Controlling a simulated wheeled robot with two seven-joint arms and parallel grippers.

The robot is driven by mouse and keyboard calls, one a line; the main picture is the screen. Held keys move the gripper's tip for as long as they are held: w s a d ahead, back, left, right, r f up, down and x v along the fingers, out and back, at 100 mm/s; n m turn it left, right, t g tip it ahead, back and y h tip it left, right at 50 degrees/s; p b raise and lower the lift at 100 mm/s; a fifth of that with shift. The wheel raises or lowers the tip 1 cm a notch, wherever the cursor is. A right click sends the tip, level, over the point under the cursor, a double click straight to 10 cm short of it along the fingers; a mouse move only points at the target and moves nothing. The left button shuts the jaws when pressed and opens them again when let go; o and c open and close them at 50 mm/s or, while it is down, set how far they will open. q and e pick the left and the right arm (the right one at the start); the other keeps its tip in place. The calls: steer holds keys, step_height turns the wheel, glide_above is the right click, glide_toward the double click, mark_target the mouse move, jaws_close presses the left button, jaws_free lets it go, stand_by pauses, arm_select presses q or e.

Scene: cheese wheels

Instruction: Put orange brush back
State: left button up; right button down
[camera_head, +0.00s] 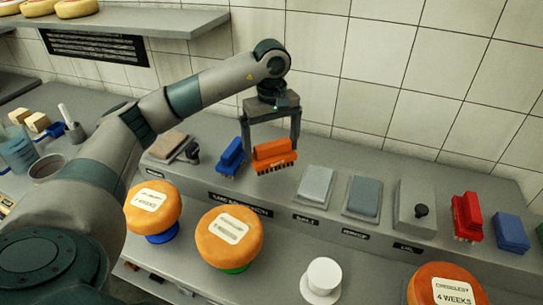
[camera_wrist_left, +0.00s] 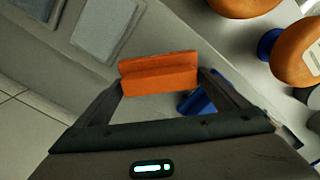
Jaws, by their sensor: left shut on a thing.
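The orange brush (camera_head: 273,153) has dark bristles pointing down. My left gripper (camera_head: 271,148) is shut on it, with one finger at each end, over the raised grey ledge (camera_head: 285,205). In the left wrist view the orange brush (camera_wrist_left: 159,73) spans between the two fingertips. I cannot tell whether its bristles touch the ledge. A blue brush (camera_head: 231,156) stands just to its left, and it also shows partly behind the gripper in the left wrist view (camera_wrist_left: 197,102). My right gripper is not in view.
Right of the brush on the ledge lie a light grey pad (camera_head: 316,185), a blue-grey pad (camera_head: 362,196), a grey block with a black knob (camera_head: 417,208), a red brush (camera_head: 467,216) and a blue sponge (camera_head: 511,232). Orange cheese wheels (camera_head: 229,238) stand in front. A tiled wall is behind.

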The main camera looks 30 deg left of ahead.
mark_target(271, 158)
arm_select(q)
steer(key=shift+f+p, duration=0.5)
step_height(271, 158, down, 3)
steer(key=shift+r+p, duration=0.2)
steer(key=shift+p, duration=0.45)
steer(key=shift+f, duration=0.15)
steer(key=shift+f, duration=0.15)
steer(key=o, duration=0.8)
